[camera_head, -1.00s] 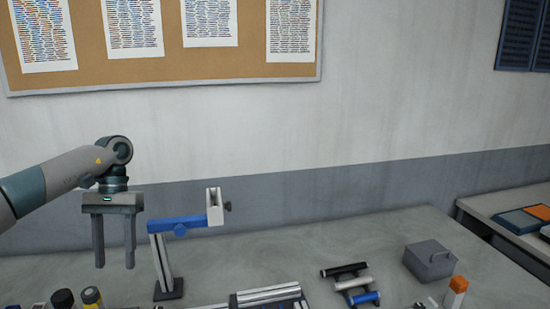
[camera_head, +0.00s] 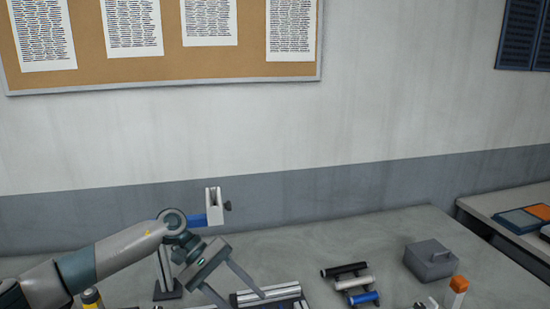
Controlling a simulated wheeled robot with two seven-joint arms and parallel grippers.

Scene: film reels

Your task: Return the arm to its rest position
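My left arm comes in from the left, low over the table. Its gripper (camera_head: 244,292) is tilted down to the right, with its two fingers spread apart and nothing seen between them. The fingers overlap the view of the silver rails (camera_head: 272,292); I cannot tell if they touch. My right gripper is not in view.
A rack (camera_head: 353,282) with black, white and blue cylinders lies right of the rails. A grey box (camera_head: 430,260) and an orange-capped bottle (camera_head: 457,289) stand farther right. The table's back middle (camera_head: 340,235) is clear.

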